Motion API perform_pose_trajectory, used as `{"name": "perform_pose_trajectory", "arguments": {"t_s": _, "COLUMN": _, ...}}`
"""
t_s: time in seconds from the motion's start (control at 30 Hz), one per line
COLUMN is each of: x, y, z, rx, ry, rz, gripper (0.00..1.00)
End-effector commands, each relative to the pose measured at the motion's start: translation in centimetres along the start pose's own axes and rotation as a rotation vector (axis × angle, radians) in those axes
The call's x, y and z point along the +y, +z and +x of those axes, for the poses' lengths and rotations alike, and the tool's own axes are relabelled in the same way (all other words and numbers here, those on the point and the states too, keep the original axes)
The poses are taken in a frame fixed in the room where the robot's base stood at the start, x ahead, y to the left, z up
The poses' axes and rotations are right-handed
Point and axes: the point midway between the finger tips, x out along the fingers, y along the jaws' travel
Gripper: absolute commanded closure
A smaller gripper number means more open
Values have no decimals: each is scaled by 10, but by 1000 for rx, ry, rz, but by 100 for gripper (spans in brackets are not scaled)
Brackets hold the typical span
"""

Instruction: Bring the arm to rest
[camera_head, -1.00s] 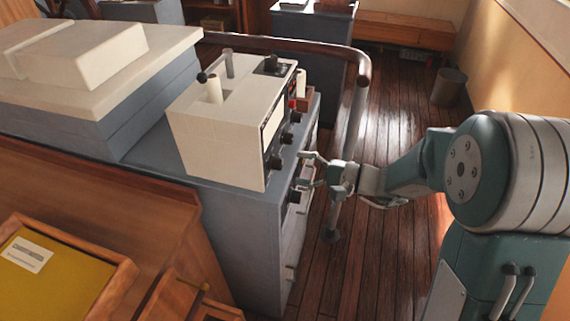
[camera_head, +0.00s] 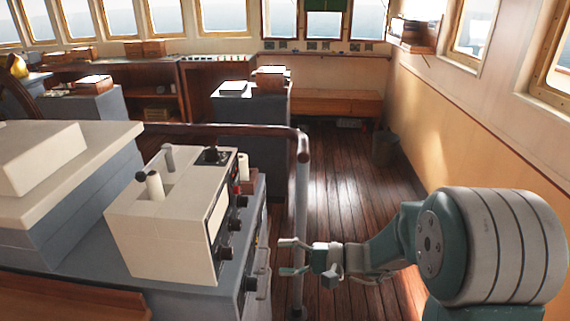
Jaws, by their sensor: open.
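My arm reaches in from the lower right, a teal and grey shoulder with a forearm stretched to the left. My gripper (camera_head: 287,257) is at its end, with its fingers apart and nothing between them. It is just right of the white control box (camera_head: 165,225) with black knobs and two short levers. The gripper appears near the knobbed face and the grey cabinet (camera_head: 192,303) under the box; whether it touches cannot be told.
A dark handrail (camera_head: 230,130) with a grey post (camera_head: 301,200) stands behind the gripper. The wooden floor (camera_head: 350,180) is clear toward the back. A bin (camera_head: 385,148) stands by the yellow right wall (camera_head: 450,145). A bench (camera_head: 335,103) and grey consoles are farther back.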

Motion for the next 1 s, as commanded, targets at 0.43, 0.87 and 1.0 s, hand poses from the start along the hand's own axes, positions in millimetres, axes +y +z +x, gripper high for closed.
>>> {"name": "perform_pose_trajectory", "arguments": {"t_s": 0.43, "x": 17, "y": 102, "z": -29, "rx": -5, "ry": 566, "rz": -182, "gripper": 24}}
{"name": "perform_pose_trajectory", "arguments": {"t_s": 0.87, "x": 31, "y": 155, "z": -114, "rx": 286, "ry": 1112, "rz": -496, "gripper": 24}}
{"name": "perform_pose_trajectory", "arguments": {"t_s": 1.0, "x": 24, "y": 166, "z": -145, "rx": 430, "ry": 1247, "rz": -619, "gripper": 24}}
